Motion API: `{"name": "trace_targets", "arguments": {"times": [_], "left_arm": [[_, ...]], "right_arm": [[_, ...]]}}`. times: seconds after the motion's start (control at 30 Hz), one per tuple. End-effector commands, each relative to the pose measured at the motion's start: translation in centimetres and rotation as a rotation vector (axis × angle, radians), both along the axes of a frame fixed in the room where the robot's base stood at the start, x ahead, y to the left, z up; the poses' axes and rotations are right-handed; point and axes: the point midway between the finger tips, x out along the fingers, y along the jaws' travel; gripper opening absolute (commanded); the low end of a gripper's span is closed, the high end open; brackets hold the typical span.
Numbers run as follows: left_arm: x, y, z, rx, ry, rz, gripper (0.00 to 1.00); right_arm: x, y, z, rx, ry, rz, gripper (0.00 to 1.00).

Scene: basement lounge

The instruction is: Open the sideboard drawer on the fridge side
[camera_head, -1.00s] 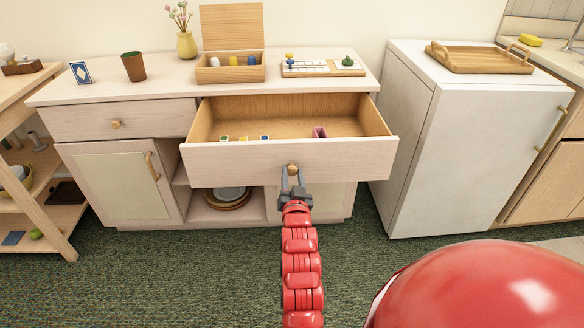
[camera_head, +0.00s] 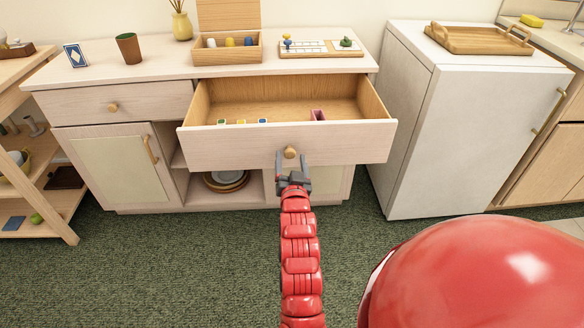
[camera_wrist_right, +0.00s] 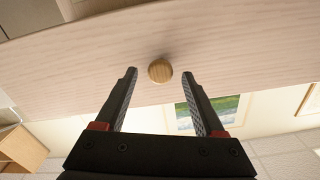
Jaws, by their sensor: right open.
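The sideboard's right-hand drawer (camera_head: 235,147), on the fridge (camera_head: 455,135) side, stands pulled out, with its inside showing. Its round wooden knob (camera_head: 290,153) is on the middle of the front. My right gripper (camera_head: 292,160) is just in front of and below the knob. In the right wrist view the knob (camera_wrist_right: 160,70) lies beyond and between the spread fingertips (camera_wrist_right: 160,74), with gaps at both sides. The right gripper is open and holds nothing. My left gripper is not in view.
The left drawer (camera_head: 140,100) is shut. A wooden box (camera_head: 228,55), a cup (camera_head: 128,47) and a board game (camera_head: 320,50) are on the sideboard top. A wooden tray (camera_head: 478,40) is on the fridge.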

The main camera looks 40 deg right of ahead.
Motion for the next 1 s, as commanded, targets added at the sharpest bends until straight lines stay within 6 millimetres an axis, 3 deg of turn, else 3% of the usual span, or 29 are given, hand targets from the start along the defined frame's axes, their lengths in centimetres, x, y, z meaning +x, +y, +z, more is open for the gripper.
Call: {"name": "trace_targets", "arguments": {"times": [0.17,0.57,0.7,1.0], "left_arm": [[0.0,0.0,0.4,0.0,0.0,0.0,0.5],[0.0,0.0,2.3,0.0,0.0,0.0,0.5],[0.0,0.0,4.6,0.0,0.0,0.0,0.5],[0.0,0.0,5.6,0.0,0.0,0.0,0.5]], "right_arm": [[-1.8,1.2,0.1,0.002,0.0,0.002,0.71],[-10.0,6.3,0.0,0.004,0.008,0.005,0.71],[-12.3,7.6,0.4,0.004,0.01,0.004,0.71],[-14.5,9.0,0.0,0.001,0.004,0.002,0.71]]}}
